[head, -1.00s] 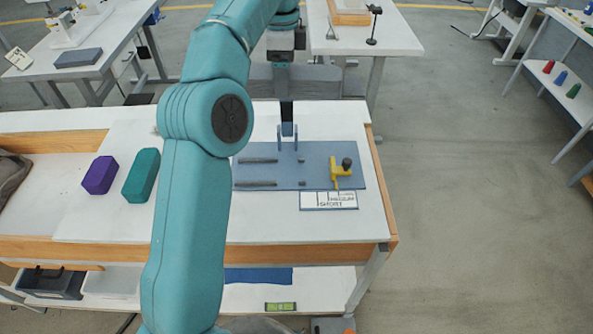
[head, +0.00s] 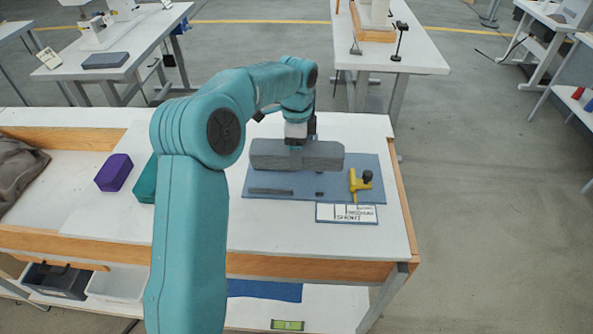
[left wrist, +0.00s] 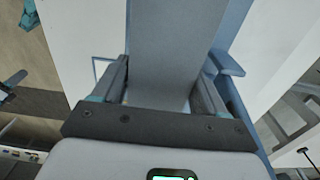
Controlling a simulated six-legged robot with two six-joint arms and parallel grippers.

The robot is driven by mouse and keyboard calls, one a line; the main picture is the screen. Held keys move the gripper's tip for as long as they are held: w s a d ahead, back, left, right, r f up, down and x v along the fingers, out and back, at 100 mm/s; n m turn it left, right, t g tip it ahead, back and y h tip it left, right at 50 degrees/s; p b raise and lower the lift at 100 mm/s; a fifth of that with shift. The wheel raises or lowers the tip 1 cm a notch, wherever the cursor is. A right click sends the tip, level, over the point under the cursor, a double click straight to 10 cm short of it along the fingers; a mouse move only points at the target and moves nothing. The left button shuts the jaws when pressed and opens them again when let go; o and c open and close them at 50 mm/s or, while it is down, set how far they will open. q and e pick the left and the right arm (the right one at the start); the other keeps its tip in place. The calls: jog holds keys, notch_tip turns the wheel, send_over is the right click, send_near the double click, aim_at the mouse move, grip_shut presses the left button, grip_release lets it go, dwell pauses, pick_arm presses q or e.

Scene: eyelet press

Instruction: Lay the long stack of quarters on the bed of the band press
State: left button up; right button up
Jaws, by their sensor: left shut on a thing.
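The long stack of quarters (head: 325,156) is a dark grey bar, lying level left to right in the head view. My left gripper (head: 296,142) is shut on it from above, near its middle. In the left wrist view the stack (left wrist: 175,35) runs between the two fingers (left wrist: 158,88). The bed of the band press (head: 300,207) is a blue plate on the white table; the stack is over its rear part and hides the back rail and posts. I cannot tell whether the stack touches anything there. My right gripper is not in view.
A yellow clamp with a black knob (head: 361,180) stands at the bed's right side. A dark rail (head: 270,191) lies on its front left. A white label card (head: 346,213) is at its front edge. Purple (head: 113,172) and teal (head: 145,184) blocks sit left.

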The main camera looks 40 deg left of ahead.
pick_arm(q)
jog(key=shift+f, duration=0.9)
jog(key=shift+s+f, duration=0.2)
jog(key=shift+f, duration=0.4)
notch_tip(320, 180, down, 4)
jog(key=shift+w+r, duration=0.1)
jog(key=shift+w, duration=0.05)
jog(key=shift+r, duration=0.1)
jog(key=shift+f, duration=0.5)
jog(key=shift+f+b, duration=0.15)
jog(key=shift+b, duration=0.15)
